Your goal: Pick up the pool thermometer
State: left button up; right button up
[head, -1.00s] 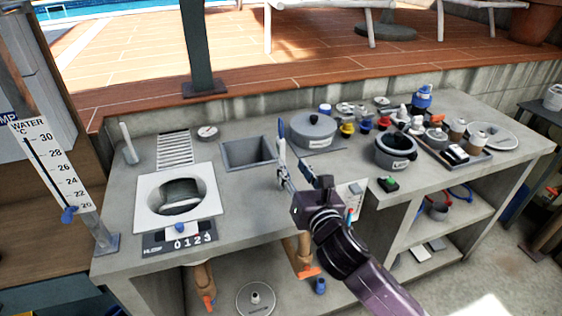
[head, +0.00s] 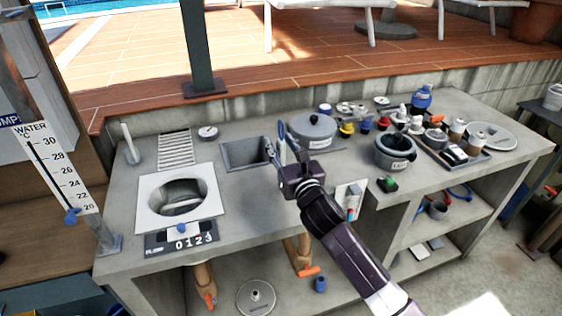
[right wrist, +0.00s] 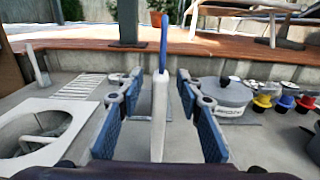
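The pool thermometer appears to be the upright white stick with a blue top (right wrist: 159,105) in the right wrist view. Its blue top also shows in the head view (head: 281,131), beside the grey square basin. My right gripper (right wrist: 158,112) is open, with one blue-padded finger on each side of the stick and a gap to each. In the head view my right gripper (head: 284,152) is over the counter and hides the stick's lower part. How the stick stands is hidden. My left gripper is not in view.
The concrete counter (head: 240,205) holds a grey basin (head: 229,154), a white skimmer frame (head: 149,217), a lidded grey pot (head: 314,128) and a smaller pot (head: 394,152). Small coloured fittings crowd the back right. A water scale (head: 58,172) stands at the left.

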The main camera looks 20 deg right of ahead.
grip_shut()
dwell(0.4)
notch_tip(320, 180, up, 20)
jog(key=shift+p, duration=0.35)
dwell(0.4)
